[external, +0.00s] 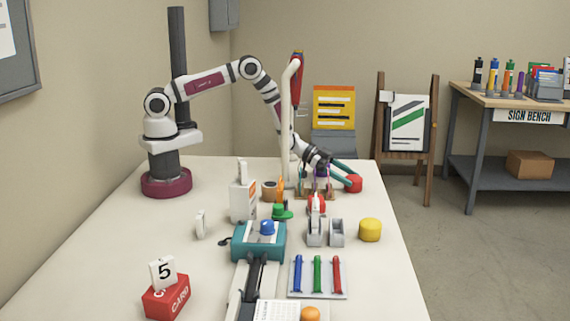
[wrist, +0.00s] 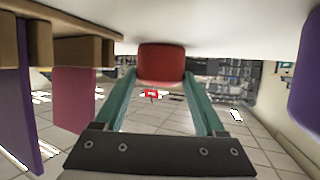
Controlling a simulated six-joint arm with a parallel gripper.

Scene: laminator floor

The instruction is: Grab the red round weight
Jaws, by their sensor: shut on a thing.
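The red round weight (external: 354,183) is near the far right edge of the white table in the external view. My gripper (external: 347,178) reaches it from the left, with its teal fingers low over the table. In the wrist view the red weight (wrist: 161,63) sits between the tips of the two teal fingers of my gripper (wrist: 160,78). The gripper is shut on it. I cannot tell whether the weight still touches the table.
A wooden rack with coloured items (external: 316,195) stands just left of the weight. A yellow round weight (external: 370,230) and grey tape dispensers (external: 315,232) are nearer the camera. The table's right edge is close; bare floor (external: 450,260) lies beyond it.

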